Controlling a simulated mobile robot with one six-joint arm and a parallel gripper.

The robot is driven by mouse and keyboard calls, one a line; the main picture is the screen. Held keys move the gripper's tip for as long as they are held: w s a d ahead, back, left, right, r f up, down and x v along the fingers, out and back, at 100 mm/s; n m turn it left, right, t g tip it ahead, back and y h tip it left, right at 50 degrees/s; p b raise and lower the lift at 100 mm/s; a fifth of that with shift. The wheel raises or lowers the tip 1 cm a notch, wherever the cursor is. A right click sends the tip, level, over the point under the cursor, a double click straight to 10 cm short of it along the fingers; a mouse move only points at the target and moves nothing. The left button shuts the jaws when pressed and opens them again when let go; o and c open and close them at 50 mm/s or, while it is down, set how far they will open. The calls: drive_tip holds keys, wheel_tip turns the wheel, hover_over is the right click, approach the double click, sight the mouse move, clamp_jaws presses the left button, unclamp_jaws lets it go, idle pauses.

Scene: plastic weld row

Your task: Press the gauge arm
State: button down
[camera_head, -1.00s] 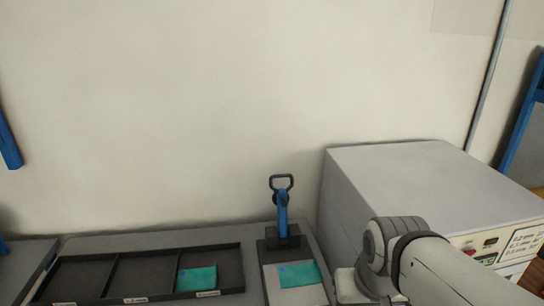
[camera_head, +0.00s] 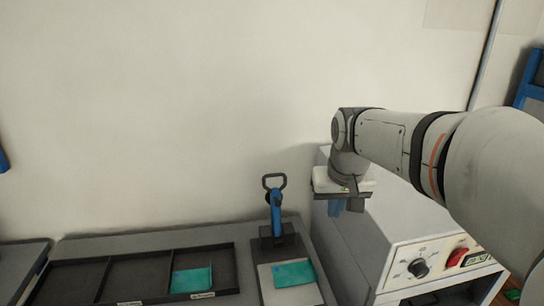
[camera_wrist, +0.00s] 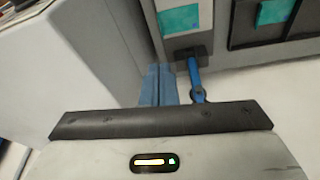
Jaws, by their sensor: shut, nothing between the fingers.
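The gauge arm (camera_head: 276,205) is a blue lever with a black loop handle, standing raised at the back of a gauge with a pale plate (camera_head: 266,285). A teal sheet (camera_head: 294,273) lies on that plate. My gripper (camera_head: 345,207) is shut and empty, pointing down, to the right of the gauge arm and apart from it. In the wrist view, my blue fingers (camera_wrist: 158,85) are together, just left of the blue gauge arm (camera_wrist: 195,75). My wrist body hides part of the handle there.
A grey box machine (camera_head: 385,240) with a knob and red switch stands right of the gauge, partly behind my arm. A black tray (camera_head: 130,252) with compartments lies to the left, with a teal piece (camera_head: 192,280) in its right compartment. A plain wall is behind.

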drive_tip(key=w+a+r+p, duration=0.1)
drive_tip(key=w+a+r, duration=0.15)
drive_tip(key=w, duration=0.65)
drive_tip(key=w+a+r+p, duration=0.1)
drive_tip(key=w+a+r, duration=0.15)
drive_tip(key=w, duration=0.65)
drive_tip(key=w+a+f, duration=0.2)
drive_tip(key=w+a, duration=0.2)
drive_tip(key=w, duration=0.3)
drive_tip(key=w+a+f+n+p, duration=0.1)
drive_tip(key=w+a+f, duration=0.2)
drive_tip(key=w+a, duration=0.2)
drive_tip(key=w, duration=0.3)
drive_tip(key=shift+w+f+n, duration=0.15)
drive_tip(key=shift+w+n, duration=0.05)
drive_tip(key=shift+n, duration=0.1)
drive_tip(key=shift+s+d+f+p, duration=0.15)
drive_tip(key=shift+f+p, duration=0.3)
drive_tip(key=shift+f, duration=1.1)
drive_tip(key=shift+s+a+f+p, duration=0.15)
drive_tip(key=shift+f+p, duration=0.25)
drive_tip(key=shift+f, duration=1.15)
drive_tip(key=shift+s+d+f+p, duration=0.1)
drive_tip(key=shift+s+f+p, duration=0.25)
drive_tip(key=shift+f, duration=1.2)
drive_tip(key=shift+w, duration=0.1)
